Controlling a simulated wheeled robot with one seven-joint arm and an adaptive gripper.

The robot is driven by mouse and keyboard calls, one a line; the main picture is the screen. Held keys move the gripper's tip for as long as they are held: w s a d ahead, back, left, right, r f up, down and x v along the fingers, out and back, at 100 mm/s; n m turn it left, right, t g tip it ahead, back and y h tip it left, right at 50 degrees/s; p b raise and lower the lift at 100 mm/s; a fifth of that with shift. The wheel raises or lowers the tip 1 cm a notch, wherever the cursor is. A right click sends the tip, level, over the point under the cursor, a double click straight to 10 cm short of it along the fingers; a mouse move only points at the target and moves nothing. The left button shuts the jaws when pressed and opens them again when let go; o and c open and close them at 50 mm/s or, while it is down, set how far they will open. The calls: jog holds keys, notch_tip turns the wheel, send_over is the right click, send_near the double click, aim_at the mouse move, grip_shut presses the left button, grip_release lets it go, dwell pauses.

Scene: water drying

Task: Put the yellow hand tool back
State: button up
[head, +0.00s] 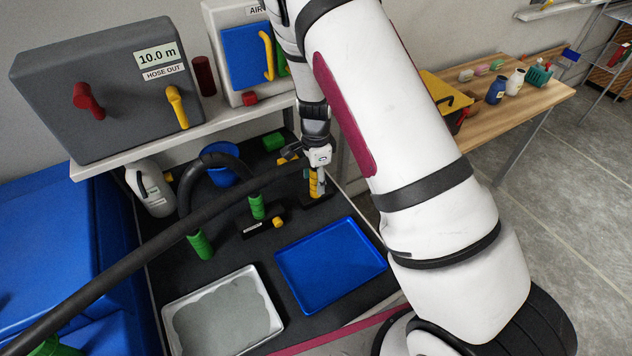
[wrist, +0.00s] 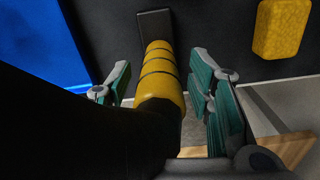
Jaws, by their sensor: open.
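The yellow hand tool (head: 316,183) has a banded yellow grip and stands near the back right of the dark bench, right of the green-handled tools. It also shows in the wrist view (wrist: 160,75), with a dark flat part at its far end. My gripper (head: 318,168) is at the tool. In the wrist view my gripper (wrist: 160,78) is open, with one green-padded finger on each side of the yellow grip and gaps visible. A large black shape hides the lower left of the wrist view.
A dark hose (head: 130,252) crosses the bench towards my gripper. Green-handled tools (head: 201,246) stand near it. A blue tray (head: 330,264) and a white tray (head: 264,283) lie in front. A yellow block (wrist: 282,28) lies right of the tool in the wrist view.

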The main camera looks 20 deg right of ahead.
notch_tip(320, 180, up, 11)
jog(key=shift+f, duration=0.2)
jog(key=s+a+r+n+t+y, duration=0.1)
jog(key=s+r+n, duration=0.4)
jog(key=r, duration=0.4)
jog(key=s+a+r+n+t+y, duration=0.1)
jog(key=s+r+n, duration=0.3)
jog(key=s+r, duration=0.45)
jog(key=s+d+r+n+t+h, duration=0.1)
jog(key=s+r+n, duration=0.3)
jog(key=s, duration=0.3)
jog(key=s+d+r+n+t+h, duration=0.1)
jog(key=s+r+n+t, duration=0.1)
jog(key=s, duration=0.5)
jog(key=r+n, duration=0.1)
jog(key=n, duration=0.1)
jog(key=shift+r+n, duration=0.3)
jog(key=shift+r, duration=0.1)
jog(key=shift+d, duration=0.1)
